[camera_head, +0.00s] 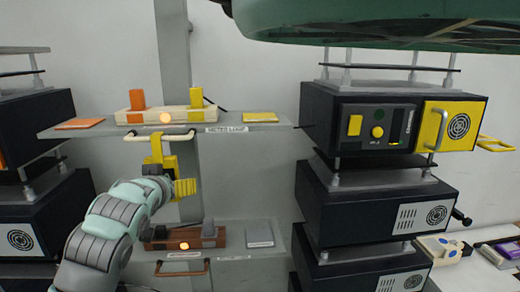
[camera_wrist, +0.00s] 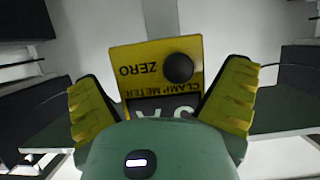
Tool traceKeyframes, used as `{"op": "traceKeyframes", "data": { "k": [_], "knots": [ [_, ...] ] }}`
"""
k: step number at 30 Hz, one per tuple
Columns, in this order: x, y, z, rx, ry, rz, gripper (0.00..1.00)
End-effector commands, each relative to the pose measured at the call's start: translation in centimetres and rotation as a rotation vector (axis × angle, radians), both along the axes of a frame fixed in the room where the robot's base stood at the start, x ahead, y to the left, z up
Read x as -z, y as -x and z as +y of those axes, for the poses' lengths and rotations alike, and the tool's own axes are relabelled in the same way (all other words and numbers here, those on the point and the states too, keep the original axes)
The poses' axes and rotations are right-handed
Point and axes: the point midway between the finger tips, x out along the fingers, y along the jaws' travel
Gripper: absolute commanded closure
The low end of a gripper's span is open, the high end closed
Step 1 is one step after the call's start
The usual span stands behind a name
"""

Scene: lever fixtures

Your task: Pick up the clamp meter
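The yellow and black clamp meter (camera_head: 157,148) hangs at the pale handle bar under the upper shelf in the head view. In the wrist view, its yellow face (camera_wrist: 134,54) shows the words ZERO and CLAMP METER, upside down, and a round black knob. My gripper (camera_head: 172,182) is up at the meter's body, just below the bar. In the wrist view, my gripper (camera_wrist: 163,90) has its yellow-padded fingers spread wide, one on each side of the meter. I cannot tell whether either pad touches it. The meter's lower part is hidden behind my gripper's housing.
The upper shelf (camera_head: 260,128) holds a pale block with orange and yellow posts. A lower shelf (camera_head: 238,254) carries a brown block and another handle bar (camera_head: 182,270). Black instrument boxes (camera_head: 335,125) stand right and left. A grey post runs behind the meter.

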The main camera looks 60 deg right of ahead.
Motion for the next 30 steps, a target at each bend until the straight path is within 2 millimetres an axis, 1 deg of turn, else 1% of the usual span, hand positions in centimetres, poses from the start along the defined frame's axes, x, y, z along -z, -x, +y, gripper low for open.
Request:
{"op": "traceKeyframes", "data": {
  "k": [1, 2, 18, 19, 30],
  "knots": [
    [-0.02, 0.01, -0.02, 0.000, 0.000, 0.000, 0.09],
    [-0.02, 0.00, -0.01, 0.000, 0.000, 0.000, 0.13],
    [-0.07, -0.02, 0.01, 0.000, 0.002, -0.001, 0.68],
    [-0.08, -0.02, 0.00, 0.000, 0.002, -0.001, 0.70],
    [-0.39, -0.06, -0.05, 0.000, 0.004, -0.003, 0.70]
  ]
}}
